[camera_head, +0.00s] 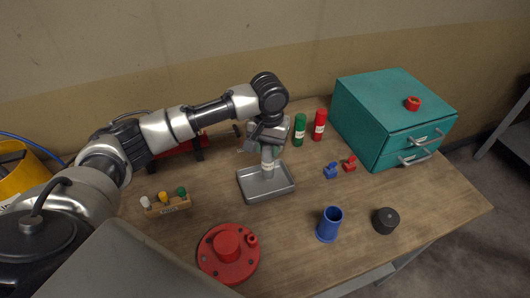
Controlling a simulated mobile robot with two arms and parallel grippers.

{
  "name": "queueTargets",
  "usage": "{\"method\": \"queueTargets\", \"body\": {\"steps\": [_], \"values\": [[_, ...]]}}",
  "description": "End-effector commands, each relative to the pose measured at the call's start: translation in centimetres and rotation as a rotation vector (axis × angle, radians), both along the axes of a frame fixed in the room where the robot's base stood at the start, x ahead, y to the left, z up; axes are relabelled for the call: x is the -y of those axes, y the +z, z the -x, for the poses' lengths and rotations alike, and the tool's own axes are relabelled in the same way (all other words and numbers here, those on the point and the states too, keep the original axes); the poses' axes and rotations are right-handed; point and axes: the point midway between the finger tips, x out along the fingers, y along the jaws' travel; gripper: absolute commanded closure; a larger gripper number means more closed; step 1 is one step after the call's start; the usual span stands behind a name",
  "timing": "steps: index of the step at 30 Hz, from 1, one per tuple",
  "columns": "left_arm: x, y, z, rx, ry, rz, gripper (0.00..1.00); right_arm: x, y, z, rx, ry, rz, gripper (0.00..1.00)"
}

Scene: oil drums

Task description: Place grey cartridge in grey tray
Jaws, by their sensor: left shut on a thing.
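The grey cartridge (268,158) is upright under my left gripper (266,140), which points down and is shut on its upper part. A pale label shows on the cartridge. Its lower end is at or just above the floor of the grey tray (284,187); I cannot tell whether it touches. The tray is a shallow metal rectangle near the middle of the wooden table, and the cartridge appears within its rim, towards the back. The gripper hides the cartridge's top. My right gripper does not show.
Green (299,130) and red (319,125) cartridges stand behind the tray. A teal drawer cabinet (391,112) is at back right. A blue cup (329,224), black cylinder (385,220) and red round fixture (228,254) stand in front. A small plug rack (168,208) lies left.

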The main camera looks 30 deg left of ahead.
Motion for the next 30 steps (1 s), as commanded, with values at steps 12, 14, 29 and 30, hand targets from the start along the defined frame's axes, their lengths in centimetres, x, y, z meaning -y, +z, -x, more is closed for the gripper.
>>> {"method": "queueTargets", "body": {"steps": [12, 14, 29, 30], "values": [[-0.9, -4.1, 0.0, 0.0, -0.002, 0.0, 0.96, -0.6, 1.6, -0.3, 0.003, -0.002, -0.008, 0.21], [-0.9, -4.5, 0.0, 0.001, -0.002, 0.0, 0.96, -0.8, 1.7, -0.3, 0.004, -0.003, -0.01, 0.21], [-0.9, -4.9, 0.0, 0.002, -0.002, 0.0, 0.42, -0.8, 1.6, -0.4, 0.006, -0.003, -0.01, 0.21], [-0.9, -4.9, 0.0, 0.002, -0.002, 0.0, 0.38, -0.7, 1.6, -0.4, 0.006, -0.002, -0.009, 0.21]]}}
